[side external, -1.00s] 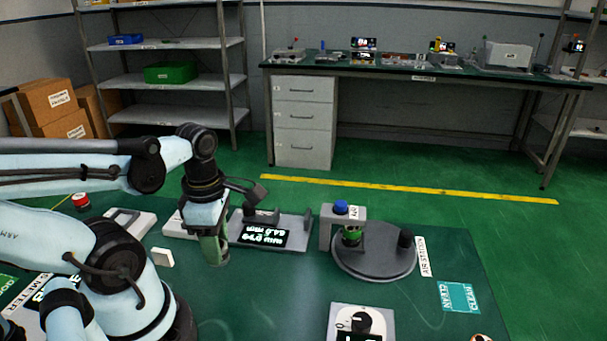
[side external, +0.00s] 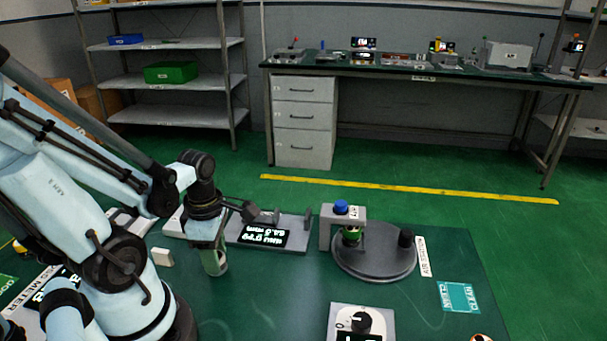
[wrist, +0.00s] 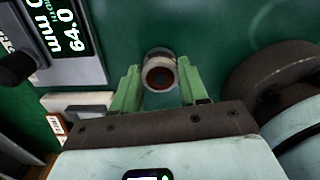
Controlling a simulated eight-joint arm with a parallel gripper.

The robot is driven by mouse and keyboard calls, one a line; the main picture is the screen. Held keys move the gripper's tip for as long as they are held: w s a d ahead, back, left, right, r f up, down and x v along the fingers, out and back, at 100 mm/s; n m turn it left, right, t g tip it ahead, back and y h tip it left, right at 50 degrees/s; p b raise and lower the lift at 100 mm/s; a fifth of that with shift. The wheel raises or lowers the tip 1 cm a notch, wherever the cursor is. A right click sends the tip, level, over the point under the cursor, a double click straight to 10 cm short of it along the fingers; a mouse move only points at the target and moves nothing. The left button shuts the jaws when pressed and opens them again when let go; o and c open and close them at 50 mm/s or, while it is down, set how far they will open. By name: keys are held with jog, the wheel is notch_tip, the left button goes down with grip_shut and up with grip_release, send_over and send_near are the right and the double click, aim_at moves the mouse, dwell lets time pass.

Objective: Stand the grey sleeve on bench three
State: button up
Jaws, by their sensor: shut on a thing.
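My gripper (side external: 213,260) has green fingers and points down over the green table, left of the middle in the side view. It is shut on a short, pale grey hollow cylinder, which I take as the grey sleeve (side external: 218,267). In the wrist view the sleeve (wrist: 160,57) sits between the two fingertips (wrist: 160,84), with its round end and dark reddish-brown bore facing the camera. In the side view the fingers hide part of it. I cannot tell whether its lower end touches the table. No bench three label is legible.
A grey gauge with a lit display (side external: 265,235) stands just behind my gripper. A round grey turntable (side external: 375,263) with a blue-topped post is to the right, and a dial box (side external: 361,324) in front. A small white block (side external: 162,257) is at left. Table between gripper and dial box is clear.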

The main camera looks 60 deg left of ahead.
jog(key=shift+f, duration=0.2)
jog(key=shift+f, duration=0.1)
jog(key=o, duration=1.1)
jog(key=shift+r, duration=6.05)
jog(key=w+d+m+t, duration=0.3)
jog(key=w+m, duration=0.3)
jog(key=m, duration=0.8)
jog(key=w+d+m+t, duration=0.4)
jog(key=w+m, duration=0.3)
jog(key=m, duration=0.7)
jog(key=shift+d+m, duration=0.4)
jog(key=shift+d, duration=0.5)
